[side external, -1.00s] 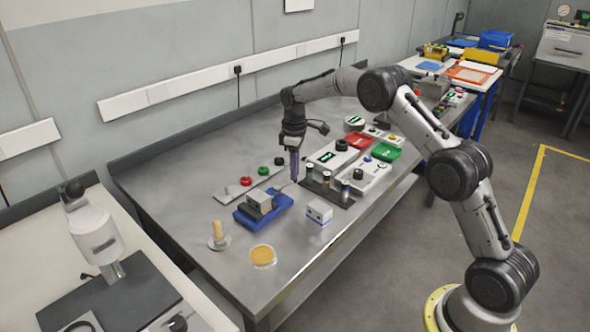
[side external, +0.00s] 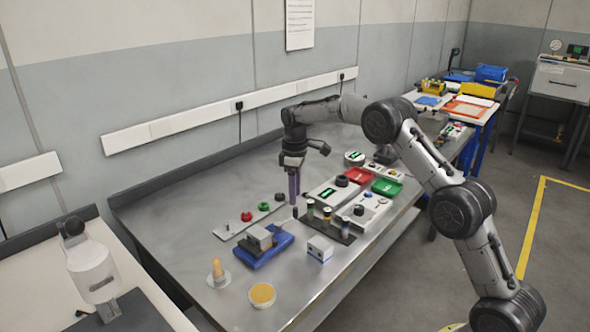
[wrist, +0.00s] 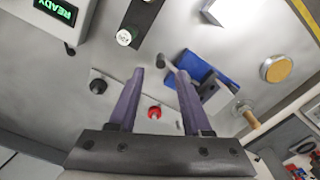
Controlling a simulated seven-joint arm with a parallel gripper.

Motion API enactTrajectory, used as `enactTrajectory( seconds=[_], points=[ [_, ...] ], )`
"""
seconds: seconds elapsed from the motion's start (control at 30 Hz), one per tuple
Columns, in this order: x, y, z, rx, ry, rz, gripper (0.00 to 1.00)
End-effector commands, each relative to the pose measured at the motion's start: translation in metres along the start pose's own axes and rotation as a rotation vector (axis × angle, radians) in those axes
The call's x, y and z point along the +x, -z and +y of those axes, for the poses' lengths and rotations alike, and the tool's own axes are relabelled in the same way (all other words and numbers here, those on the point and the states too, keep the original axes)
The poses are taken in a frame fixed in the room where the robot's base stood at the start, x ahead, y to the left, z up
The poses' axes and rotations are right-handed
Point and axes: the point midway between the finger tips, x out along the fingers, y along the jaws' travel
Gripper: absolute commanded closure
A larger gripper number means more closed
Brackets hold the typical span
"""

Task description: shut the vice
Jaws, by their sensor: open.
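The vice (side external: 278,247) has a blue base and grey jaws and sits on the metal bench. In the wrist view its blue base (wrist: 222,68) is right of my fingers. A thin grey bar with a dark end (wrist: 161,61) reaches from the vice towards the space just beyond my fingertips; it looks like its lever. My gripper (wrist: 160,74) is open with nothing between its purple fingers. In the side view my gripper (side external: 294,197) points down, above and right of the vice. I cannot tell whether the fingers touch the bar.
A panel with red and green knobs (side external: 232,226) lies behind the vice. A wooden-handled tool (side external: 217,268) and a yellow disc (side external: 262,294) are nearer the front.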

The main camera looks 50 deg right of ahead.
Motion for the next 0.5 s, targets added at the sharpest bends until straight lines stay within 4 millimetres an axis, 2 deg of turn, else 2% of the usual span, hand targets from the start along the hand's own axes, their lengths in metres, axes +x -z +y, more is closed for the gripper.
enactTrajectory(
  seconds=[0.03,0.2,0.3,0.5],
  points=[
    [-0.013,0.001,0.001,0.0,-0.004,0.004,0.51],
    [-0.049,0.001,0.001,0.0,-0.003,0.004,0.51],
    [-0.067,0.001,0.0,0.0,-0.003,0.003,0.51],
    [-0.087,0.0,0.0,0.0,-0.002,0.002,0.51]
  ],
)
